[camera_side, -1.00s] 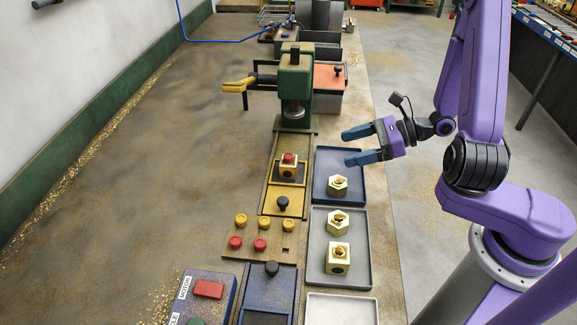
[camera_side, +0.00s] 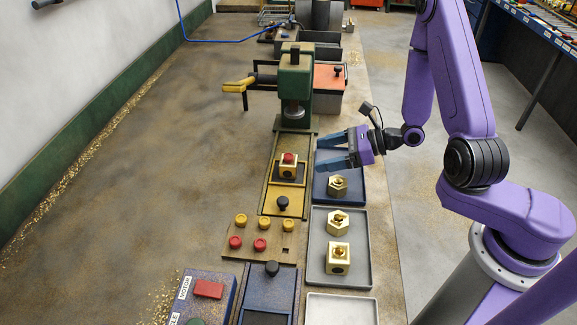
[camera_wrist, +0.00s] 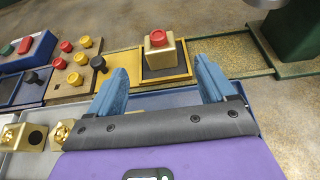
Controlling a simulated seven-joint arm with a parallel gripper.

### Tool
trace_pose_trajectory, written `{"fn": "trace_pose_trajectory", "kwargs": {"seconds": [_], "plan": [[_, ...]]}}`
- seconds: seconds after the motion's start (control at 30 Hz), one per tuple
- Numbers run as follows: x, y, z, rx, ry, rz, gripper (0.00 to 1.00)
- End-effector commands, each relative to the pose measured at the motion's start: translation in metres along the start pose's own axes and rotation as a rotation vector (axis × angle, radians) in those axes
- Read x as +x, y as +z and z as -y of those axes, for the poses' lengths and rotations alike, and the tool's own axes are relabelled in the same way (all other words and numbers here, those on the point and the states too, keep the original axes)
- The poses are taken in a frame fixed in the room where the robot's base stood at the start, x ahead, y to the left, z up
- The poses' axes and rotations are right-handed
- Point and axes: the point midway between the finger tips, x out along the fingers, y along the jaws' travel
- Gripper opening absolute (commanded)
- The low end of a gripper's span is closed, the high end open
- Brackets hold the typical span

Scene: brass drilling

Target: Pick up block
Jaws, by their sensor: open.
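The block (camera_side: 288,168) is a small brass cube with a red cap on top. It sits on the dark pad of the yellow sliding fixture (camera_side: 272,202), below the green drill press. It also shows in the wrist view (camera_wrist: 160,59), ahead of my fingers. My gripper (camera_side: 331,151) is open and empty. It hangs above the blue tray, to the right of the block. In the wrist view the two blue fingers of my gripper (camera_wrist: 164,80) are spread apart, with the block beyond their tips and apart from them.
The green drill press (camera_side: 295,80) with a yellow handle stands behind the fixture. A blue tray (camera_side: 355,190) holds one brass piece. A grey tray (camera_side: 357,275) holds two more. Red and yellow caps sit on a brown board (camera_side: 260,254). The table's left side is clear.

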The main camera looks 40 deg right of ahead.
Motion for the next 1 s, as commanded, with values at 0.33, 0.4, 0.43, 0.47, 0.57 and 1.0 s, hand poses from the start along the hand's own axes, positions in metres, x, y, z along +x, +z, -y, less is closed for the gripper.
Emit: {"fn": "trace_pose_trajectory", "kwargs": {"seconds": [0.33, 0.4, 0.43, 0.47, 0.57, 1.0], "plan": [[0.048, 0.000, 0.000, -0.001, 0.002, 0.000, 0.83], [0.050, 0.000, 0.000, -0.001, 0.000, 0.001, 0.83], [0.052, 0.000, 0.000, -0.002, 0.000, 0.001, 0.83], [0.054, 0.000, 0.000, -0.002, 0.001, 0.001, 0.83], [0.065, 0.001, -0.001, -0.002, 0.003, 0.000, 0.83], [0.103, 0.003, -0.001, 0.001, 0.000, 0.000, 0.83]]}}
